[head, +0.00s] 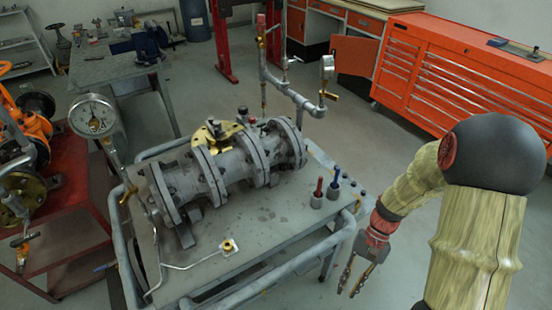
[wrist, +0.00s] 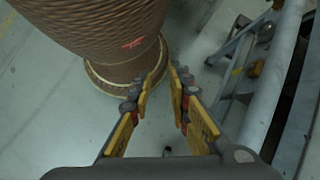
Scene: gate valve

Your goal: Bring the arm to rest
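My gripper (head: 357,277) hangs at the right of the valve cart in the head view, pointing down, beside the cart's right rail and apart from it. In the wrist view its two fingers (wrist: 165,85) stand apart with a gap between the tips and nothing between them. My arm comes in from the right, bent at a dark round elbow. The grey gate valve body (head: 225,165) lies along the cart top (head: 265,225), with a brass flange on top. The gripper is not touching the valve.
A pressure gauge (head: 92,116) stands at the cart's left and another gauge (head: 327,64) on pipework behind. Red and blue handled tools (head: 333,185) stand at the cart's right edge. An orange drawer cabinet (head: 450,75) is at the back right. Floor between cabinet and cart is clear.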

